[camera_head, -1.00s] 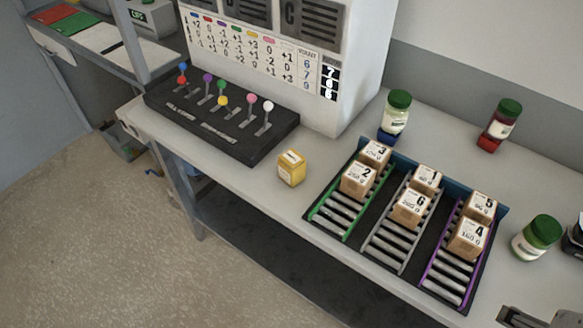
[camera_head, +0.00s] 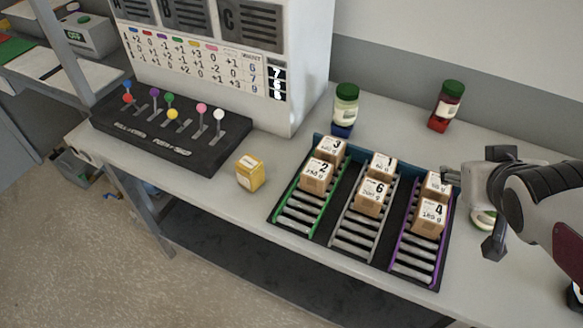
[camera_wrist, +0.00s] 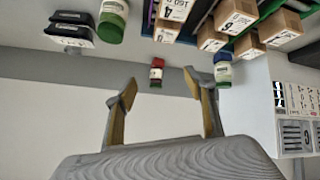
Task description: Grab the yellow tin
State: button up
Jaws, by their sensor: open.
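The yellow tin (camera_head: 250,173) stands upright on the bench between the black lever panel and the roller rack in the head view. It has a pale label. The tin does not show in the wrist view. My gripper (camera_head: 470,210) is at the right in the head view, beside the right side of the rack and well to the right of the tin. Its two fingers (camera_wrist: 161,85) are spread with nothing between them in the wrist view.
The roller rack (camera_head: 340,225) holds several numbered boxes and stands between tin and gripper. The lever panel (camera_head: 160,130) is left of the tin. Green-lidded jars (camera_head: 345,108) (camera_head: 445,108) stand behind the rack. The bench's front edge is close to the tin.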

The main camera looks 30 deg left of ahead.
jog(key=w+a+f+n+y, duration=0.3)
jog(key=w+a+n, duration=0.15)
jog(key=a, duration=0.65)
jog(key=n+g+y, duration=0.4)
jog(key=n+y, duration=0.1)
jog(key=y, duration=0.2)
send_near(255, 166)
jog(key=shift+m, duration=0.25)
jog(key=w+d, duration=0.1)
jog(key=w, duration=0.2)
jog(key=w+d, duration=0.1)
jog(key=w, duration=0.2)
jog(key=w+d+r, duration=0.1)
jog(key=w+d, duration=0.1)
jog(key=w, duration=0.1)
jog(key=shift+w+d, duration=0.1)
jog(key=shift+w, duration=0.1)
jog(key=s+a+f+g, duration=0.1)
jog(key=s+a, duration=0.1)
jog(key=s+a+f+n+g+y, duration=0.1)
jog(key=s+a, duration=0.1)
jog(key=s+a+f+n+g+y, duration=0.1)
jog(key=s+a, duration=0.1)
jog(key=a, duration=0.1)
jog(key=shift+s+f, duration=0.25)
jog(key=shift+s, duration=0.05)
jog(key=shift+x, duration=1.3)
jog(key=shift+a, duration=0.1)
